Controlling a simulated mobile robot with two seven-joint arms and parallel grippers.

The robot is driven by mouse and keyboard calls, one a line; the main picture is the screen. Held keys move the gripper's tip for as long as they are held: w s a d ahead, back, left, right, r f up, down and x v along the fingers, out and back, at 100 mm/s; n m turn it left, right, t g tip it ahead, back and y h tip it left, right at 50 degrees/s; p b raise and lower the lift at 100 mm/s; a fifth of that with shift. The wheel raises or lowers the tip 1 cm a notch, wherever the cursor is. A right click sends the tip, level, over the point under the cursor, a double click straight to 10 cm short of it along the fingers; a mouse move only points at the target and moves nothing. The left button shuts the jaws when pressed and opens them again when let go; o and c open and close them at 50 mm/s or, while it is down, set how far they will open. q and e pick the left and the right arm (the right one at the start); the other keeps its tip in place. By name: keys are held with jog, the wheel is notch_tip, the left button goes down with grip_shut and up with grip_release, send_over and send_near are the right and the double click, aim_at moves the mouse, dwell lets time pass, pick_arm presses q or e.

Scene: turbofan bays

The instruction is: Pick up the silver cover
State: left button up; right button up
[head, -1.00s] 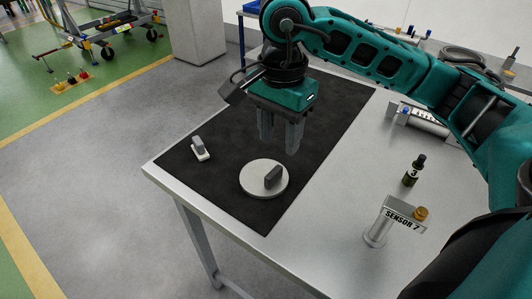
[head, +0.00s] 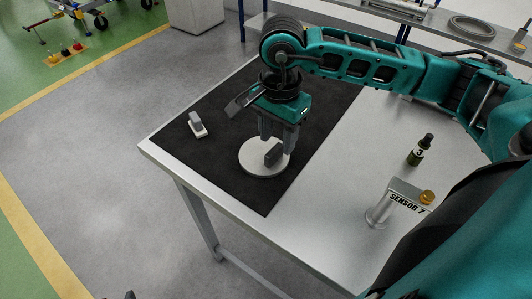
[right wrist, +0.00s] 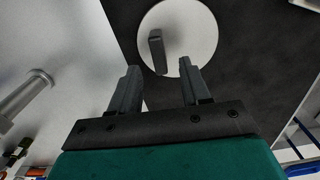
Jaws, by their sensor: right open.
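The silver cover (head: 256,158) is a pale round disc with a dark upright grip block (head: 273,154) on top. It lies flat on the black mat (head: 225,178) on the table. My right gripper (head: 276,142) is open, just above and behind the cover in the head view. In the right wrist view, the cover (right wrist: 196,33) and its dark grip (right wrist: 157,52) lie beyond the fingertips of the right gripper (right wrist: 160,70). The gap between the fingers is empty. My left gripper does not show clearly in any view.
A small white and grey piece (head: 197,126) stands on the mat to the left. A dark bottle (head: 420,150) marked 3 and a stand labelled SENSOR 7 (head: 405,193) are on the bare metal table at right. The mat's front area is free.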

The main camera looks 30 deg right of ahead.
aim_at(277, 147)
notch_tip(277, 147, down, 4)
jog(key=shift+r, duration=0.15)
grip_shut()
dwell(0.4)
